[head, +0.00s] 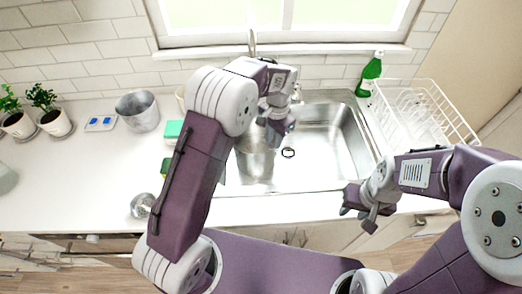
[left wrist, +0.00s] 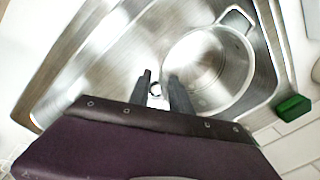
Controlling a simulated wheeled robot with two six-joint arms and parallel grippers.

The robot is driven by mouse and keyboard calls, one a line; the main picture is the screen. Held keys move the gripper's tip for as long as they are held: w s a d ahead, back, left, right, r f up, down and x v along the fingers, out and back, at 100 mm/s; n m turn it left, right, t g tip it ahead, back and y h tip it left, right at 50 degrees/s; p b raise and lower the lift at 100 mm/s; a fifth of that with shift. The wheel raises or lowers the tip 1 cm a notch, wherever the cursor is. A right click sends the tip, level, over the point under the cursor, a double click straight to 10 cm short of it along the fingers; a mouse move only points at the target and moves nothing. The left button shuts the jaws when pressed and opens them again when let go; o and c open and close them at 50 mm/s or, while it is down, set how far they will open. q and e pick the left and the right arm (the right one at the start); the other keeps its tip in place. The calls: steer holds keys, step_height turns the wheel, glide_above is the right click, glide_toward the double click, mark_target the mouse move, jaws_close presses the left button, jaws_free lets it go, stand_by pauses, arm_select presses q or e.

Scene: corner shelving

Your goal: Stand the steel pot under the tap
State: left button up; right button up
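The steel pot (head: 258,163) stands in the left part of the sink, partly hidden by my left arm in the head view. In the left wrist view the pot (left wrist: 222,62) looks empty and upright, with a loop handle on its rim. The tap (head: 252,42) rises behind the sink; my left arm hides its lower part and spout. My left gripper (left wrist: 160,92) is open, one finger overlapping the pot's rim in the picture; I cannot tell whether it touches. It also shows in the head view (head: 280,132). My right gripper (head: 359,212) is open and empty near the counter's front edge.
The sink (head: 325,160) has free floor around its drain (head: 288,152). A dish rack (head: 430,115) and green bottle (head: 370,75) stand right.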

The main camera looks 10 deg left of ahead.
arm_select(q)
steer(key=s+a+n, duration=0.2)
steer(key=s+a, duration=0.1)
steer(key=s, duration=0.3)
steer(key=s+a+n, duration=0.3)
steer(key=s, duration=0.4)
steer(key=s+a+n+t, duration=0.1)
steer(key=s+a+n, duration=0.1)
steer(key=s+a, duration=0.2)
steer(key=shift+s+r+n+h, duration=0.1)
steer(key=shift+s+n+h, duration=0.2)
steer(key=shift+s, duration=1.35)
